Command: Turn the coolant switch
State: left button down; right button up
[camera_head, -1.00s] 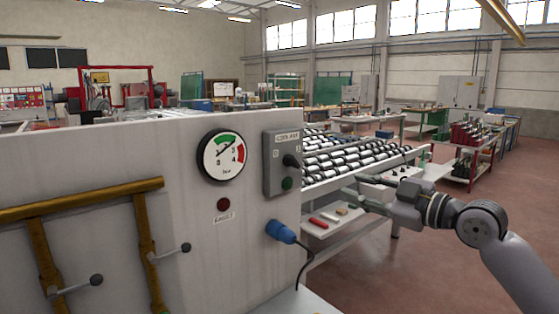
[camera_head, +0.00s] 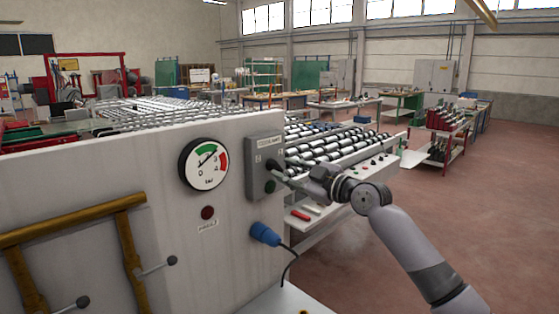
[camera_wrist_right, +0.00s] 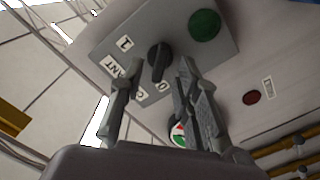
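The coolant switch is a black knob (camera_wrist_right: 158,60) on a grey box (camera_head: 262,150) on the machine's pale front panel. The box carries a COOLANT label, marks 0 and 1, and a green button (camera_wrist_right: 204,25). My right gripper (camera_head: 284,173) is at the front of the box and partly covers the knob in the head view. In the right wrist view my right gripper (camera_wrist_right: 157,70) is open, with one finger on each side of the knob's handle. Gaps show between handle and fingers; the handle's end lies near the 0 mark. My left gripper is not in view.
A pressure gauge (camera_head: 203,164), a red fault lamp (camera_head: 208,212) and a blue plug (camera_head: 265,234) with a cable are on the same panel. Brass pipes (camera_head: 75,217) with lever handles are at left. A roller conveyor (camera_head: 340,148) lies behind the gripper. Open floor is at right.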

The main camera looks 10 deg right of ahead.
aim_at(280, 168)
jog(key=shift+p+x, duration=0.35)
jog(key=shift+x, duration=1.3)
jog(key=shift+c, duration=0.4)
grip_shut()
